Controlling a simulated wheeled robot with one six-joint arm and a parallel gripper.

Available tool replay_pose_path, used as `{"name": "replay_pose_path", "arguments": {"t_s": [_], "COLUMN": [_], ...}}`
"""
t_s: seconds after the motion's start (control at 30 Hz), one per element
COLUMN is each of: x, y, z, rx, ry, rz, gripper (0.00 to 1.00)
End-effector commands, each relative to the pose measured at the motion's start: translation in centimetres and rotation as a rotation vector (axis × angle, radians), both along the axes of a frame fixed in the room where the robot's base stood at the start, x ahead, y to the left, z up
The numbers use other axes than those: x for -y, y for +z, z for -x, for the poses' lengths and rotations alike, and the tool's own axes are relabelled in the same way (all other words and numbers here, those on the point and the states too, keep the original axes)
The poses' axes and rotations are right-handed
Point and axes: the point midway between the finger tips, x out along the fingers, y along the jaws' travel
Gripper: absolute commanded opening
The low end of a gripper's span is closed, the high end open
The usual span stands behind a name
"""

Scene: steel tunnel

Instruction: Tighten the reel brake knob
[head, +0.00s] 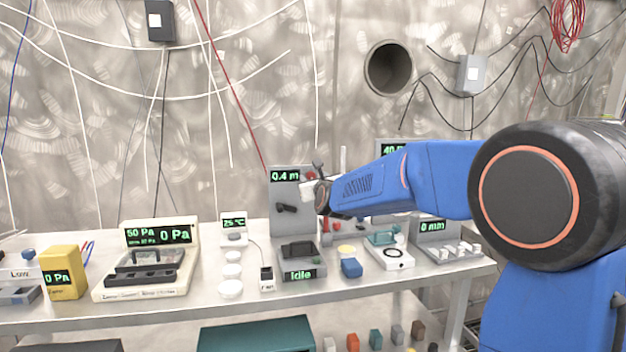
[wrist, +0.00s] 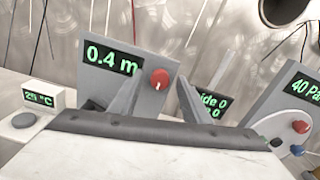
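A red round knob (wrist: 160,79) with a white mark sits on the front of an upright grey panel (wrist: 101,47); the panel's green display reads 0.4 m. Nothing is seen held. In the head view my gripper (head: 317,186) is at the panel's right side.
Right of the panel, a 40 Pa unit (wrist: 292,100) carries red, blue and dark knobs. A small 25 °C unit (wrist: 45,96) stands left.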

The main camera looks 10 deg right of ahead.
Motion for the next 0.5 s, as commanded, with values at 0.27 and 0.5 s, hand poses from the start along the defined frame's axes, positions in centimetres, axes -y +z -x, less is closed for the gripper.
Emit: {"name": "replay_pose_path", "arguments": {"t_s": [0.27,0.5], "x": [0.0,0.0], "y": [0.1,0.2], "z": [1.1,4.9], "rx": [0.002,0.003], "ry": [0.0,0.001], "rz": [0.0,0.0], "gripper": [0.43,0.43]}}
